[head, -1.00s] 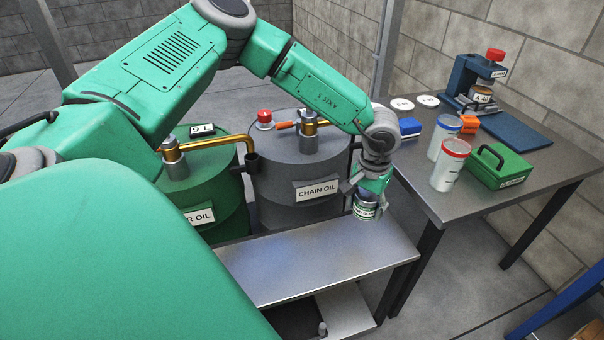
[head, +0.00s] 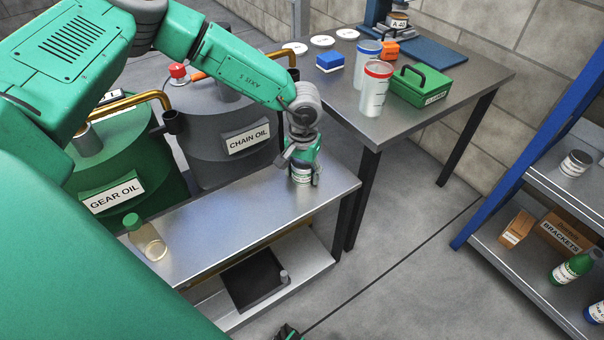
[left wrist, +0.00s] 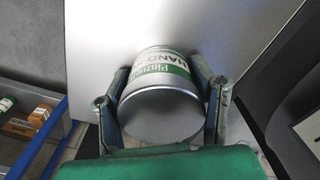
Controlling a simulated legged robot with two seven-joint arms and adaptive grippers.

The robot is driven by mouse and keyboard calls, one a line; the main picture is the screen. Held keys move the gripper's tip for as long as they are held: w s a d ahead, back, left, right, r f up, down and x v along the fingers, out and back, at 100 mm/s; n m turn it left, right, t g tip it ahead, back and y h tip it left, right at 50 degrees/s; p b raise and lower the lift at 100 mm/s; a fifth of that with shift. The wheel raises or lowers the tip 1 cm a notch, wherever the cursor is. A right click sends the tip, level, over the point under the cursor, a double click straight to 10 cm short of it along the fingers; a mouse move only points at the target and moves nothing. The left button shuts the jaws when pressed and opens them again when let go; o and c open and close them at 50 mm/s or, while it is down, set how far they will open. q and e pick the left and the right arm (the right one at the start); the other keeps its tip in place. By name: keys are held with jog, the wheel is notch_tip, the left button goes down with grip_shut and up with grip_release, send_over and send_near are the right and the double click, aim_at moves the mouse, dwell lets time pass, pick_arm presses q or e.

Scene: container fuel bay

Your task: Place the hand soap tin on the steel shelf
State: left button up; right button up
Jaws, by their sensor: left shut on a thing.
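The hand soap tin (head: 301,174) is a small silver tin with a green and white label. In the left wrist view the tin (left wrist: 160,98) sits between both fingers, its round end toward the camera and part of "HAND" readable. My left gripper (head: 303,168) is shut on it and points down over the right end of the low steel shelf (head: 235,212). The tin is at or just above the shelf top; I cannot tell whether they touch. A small dark and green piece at the bottom edge looks like my right gripper (head: 288,332), mostly cut off.
A clear bottle with a green cap (head: 147,240) stands on the shelf's left end. Gear oil (head: 110,170) and chain oil (head: 225,130) drums stand behind. A table (head: 440,75) with cups and a green box is at the back; a blue rack (head: 500,190) is right.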

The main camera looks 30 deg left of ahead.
pick_arm(q)
jog(key=shift+d, duration=0.4)
jog(key=o, duration=1.5)
jog(key=shift+o, duration=0.2)
jog(key=shift+a+f, duration=0.2)
jog(key=shift+a, duration=0.3)
jog(key=shift+d, duration=0.15)
